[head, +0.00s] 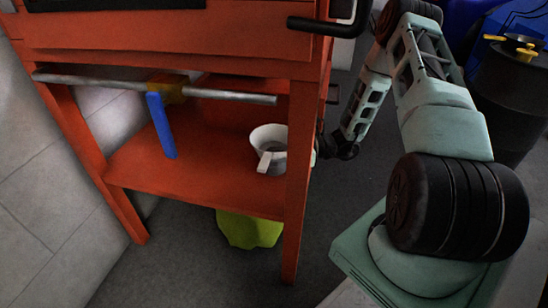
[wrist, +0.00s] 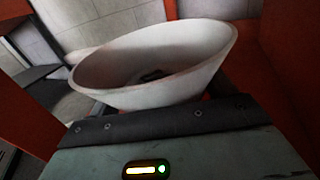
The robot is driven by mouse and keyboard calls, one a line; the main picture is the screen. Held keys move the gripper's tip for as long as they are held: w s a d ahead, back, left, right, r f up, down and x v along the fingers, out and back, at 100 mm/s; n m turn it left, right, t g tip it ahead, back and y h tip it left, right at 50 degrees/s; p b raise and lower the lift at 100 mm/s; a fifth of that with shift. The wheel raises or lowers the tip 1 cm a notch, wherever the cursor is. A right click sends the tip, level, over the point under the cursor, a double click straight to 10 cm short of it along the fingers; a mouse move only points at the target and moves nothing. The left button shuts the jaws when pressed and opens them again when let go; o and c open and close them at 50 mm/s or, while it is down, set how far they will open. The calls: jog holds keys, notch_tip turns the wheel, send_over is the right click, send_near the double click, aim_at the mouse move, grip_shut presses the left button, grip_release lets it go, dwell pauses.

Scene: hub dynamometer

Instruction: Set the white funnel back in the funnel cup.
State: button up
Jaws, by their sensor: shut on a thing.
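The white funnel (wrist: 150,65) fills the upper middle of the wrist view, its wide mouth open toward the camera and tilted. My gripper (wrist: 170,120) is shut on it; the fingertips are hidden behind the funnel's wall. In the head view the white funnel (head: 268,137) shows above the right part of the orange shelf, just left of the front post. There my gripper is mostly hidden behind that post. A pale strip hangs at the funnel's front. I cannot make out the funnel cup apart from the funnel in either view.
The orange shelf (head: 210,182) is bare in its middle. The orange front post (head: 298,190) stands between my arm and the shelf. A metal bar (head: 220,95) with a hanging blue strip (head: 161,125) crosses above. A yellow-green object (head: 250,230) lies under the shelf.

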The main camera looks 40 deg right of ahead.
jog(key=shift+f, duration=0.2)
jog(key=shift+f, duration=0.25)
jog(key=o, duration=0.9)
jog(key=shift+r, duration=0.3)
jog(key=p+v, duration=0.3)
jog(key=v, duration=0.9)
jog(key=shift+p, duration=0.4)
